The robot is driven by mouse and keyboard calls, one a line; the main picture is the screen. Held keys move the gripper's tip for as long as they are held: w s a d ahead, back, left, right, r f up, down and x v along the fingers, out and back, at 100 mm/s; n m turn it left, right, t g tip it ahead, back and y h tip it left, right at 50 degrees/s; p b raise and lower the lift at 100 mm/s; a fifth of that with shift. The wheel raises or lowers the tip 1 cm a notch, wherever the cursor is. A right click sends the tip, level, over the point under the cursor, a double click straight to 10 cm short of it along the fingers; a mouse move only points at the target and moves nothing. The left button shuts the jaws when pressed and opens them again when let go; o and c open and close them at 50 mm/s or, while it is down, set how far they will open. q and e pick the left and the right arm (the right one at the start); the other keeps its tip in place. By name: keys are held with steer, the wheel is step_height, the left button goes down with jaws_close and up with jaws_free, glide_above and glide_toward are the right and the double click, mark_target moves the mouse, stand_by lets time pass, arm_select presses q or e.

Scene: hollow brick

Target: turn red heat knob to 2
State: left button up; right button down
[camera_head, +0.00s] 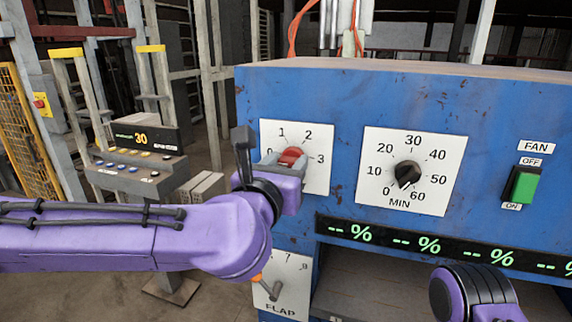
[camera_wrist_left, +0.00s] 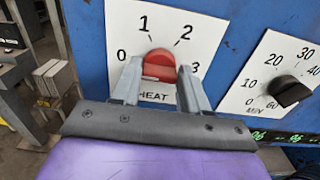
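The red heat knob (camera_head: 291,155) sits on a white dial plate (camera_head: 318,172) marked 1, 2 and 3, at the left of the blue panel. In the left wrist view the red knob (camera_wrist_left: 159,62) lies between the two grey fingertips of my left gripper (camera_wrist_left: 160,78), and the plate (camera_wrist_left: 207,25) reads 0, 1, 2, 3 and HEAT. The fingers stand close on either side of the knob; whether they press on it is unclear. The knob's pointing mark cannot be made out. In the head view my left gripper (camera_head: 283,165) covers the plate's lower left. My right gripper is out of view.
Right of the heat dial is the MIN dial (camera_head: 408,173) with a black knob. A green FAN switch (camera_head: 523,186) is at the far right. A FLAP lever (camera_head: 272,289) is below my left wrist. A percent display (camera_head: 380,236) runs along the panel above an opening.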

arm_select(q)
steer(key=shift+m, duration=0.3)
steer(key=shift+d+m, duration=0.1)
steer(key=shift+m, duration=1.1)
steer(key=m, duration=0.2)
steer(key=shift+m, duration=0.4)
steer(key=m, duration=0.5)
steer(key=shift+s+d+p, duration=0.1)
steer(key=shift+p, duration=0.2)
steer(key=m+p, duration=0.1)
steer(key=m, duration=0.5)
steer(key=shift+f+m+p, duration=0.1)
steer(key=shift+m+p, duration=0.2)
steer(key=shift+m, duration=0.1)
steer(key=m+p, duration=0.1)
steer(key=m, duration=0.2)
steer(key=shift+f, duration=0.1)
steer(key=shift+f+m+p, duration=0.1)
steer(key=shift+m+p, duration=0.25)
steer(key=shift+m, duration=1.15)
steer(key=shift+f, duration=0.1)
